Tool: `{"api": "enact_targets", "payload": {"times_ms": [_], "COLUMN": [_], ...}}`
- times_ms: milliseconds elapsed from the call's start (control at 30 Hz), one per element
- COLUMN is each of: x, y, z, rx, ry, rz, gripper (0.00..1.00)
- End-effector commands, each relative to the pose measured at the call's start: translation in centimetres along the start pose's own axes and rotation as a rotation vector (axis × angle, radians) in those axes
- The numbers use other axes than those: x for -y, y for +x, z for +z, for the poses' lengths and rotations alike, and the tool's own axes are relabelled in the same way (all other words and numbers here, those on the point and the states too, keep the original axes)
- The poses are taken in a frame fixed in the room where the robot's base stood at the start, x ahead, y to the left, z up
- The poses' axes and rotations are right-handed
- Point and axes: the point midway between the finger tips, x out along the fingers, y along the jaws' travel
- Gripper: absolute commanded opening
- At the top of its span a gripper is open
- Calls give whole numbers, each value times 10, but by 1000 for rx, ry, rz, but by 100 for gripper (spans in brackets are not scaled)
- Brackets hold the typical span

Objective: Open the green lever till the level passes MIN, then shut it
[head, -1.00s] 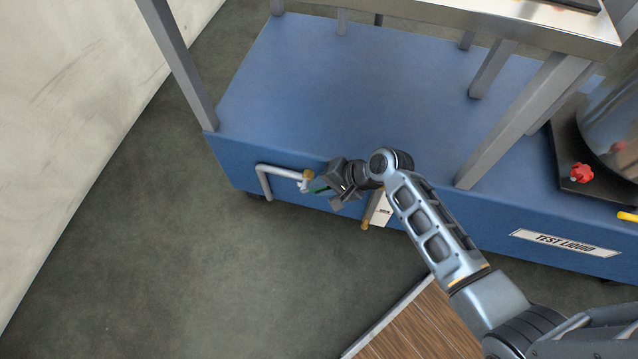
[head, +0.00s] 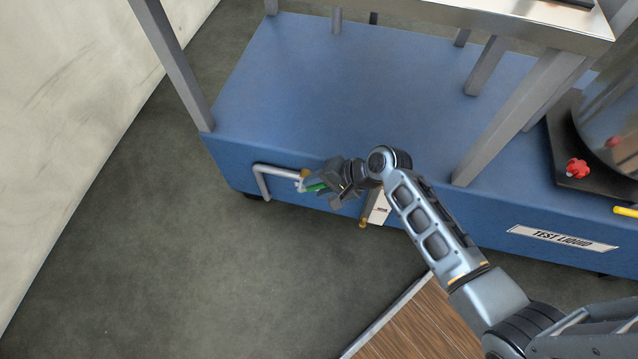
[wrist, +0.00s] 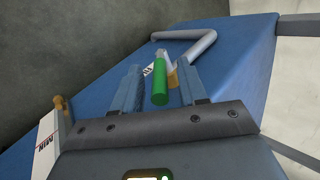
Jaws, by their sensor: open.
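The green lever (wrist: 160,86) lies between the two open fingers of my gripper (wrist: 165,88) in the wrist view, with a gap on either side. In the head view the green lever (head: 316,188) shows just left of my gripper (head: 335,190), on the front of the blue base, partly hidden by the gripper. A grey bent pipe (wrist: 190,42) runs beyond the lever. A white level plate (wrist: 48,138) marked MIN stands at the lower left of the wrist view, with a brass fitting. It also shows in the head view (head: 380,210), partly behind my arm. The liquid level cannot be read.
The blue base (head: 330,80) carries grey posts and a metal top. A red knob (head: 577,169) and a clear vessel (head: 615,120) stand at right, above a TEST LIQUID label (head: 562,239). A wooden surface (head: 410,325) lies below. The floor at left is clear.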

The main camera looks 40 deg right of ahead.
Motion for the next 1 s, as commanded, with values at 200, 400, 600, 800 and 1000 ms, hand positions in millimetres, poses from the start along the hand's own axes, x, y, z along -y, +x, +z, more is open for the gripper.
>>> {"api": "enact_targets", "payload": {"times_ms": [200, 400, 600, 800, 1000], "x": [1, 0, 0, -1, -1], "y": [-31, -62, -75, -76, -76], "z": [0, 0, 0, 0, 0], "rx": [-2, -2, -1, -1, -1], "ry": [1, 2, 1, 1, 1], "rz": [1, 0, 0, 0, 0], "gripper": [42, 42, 42, 42, 42]}}
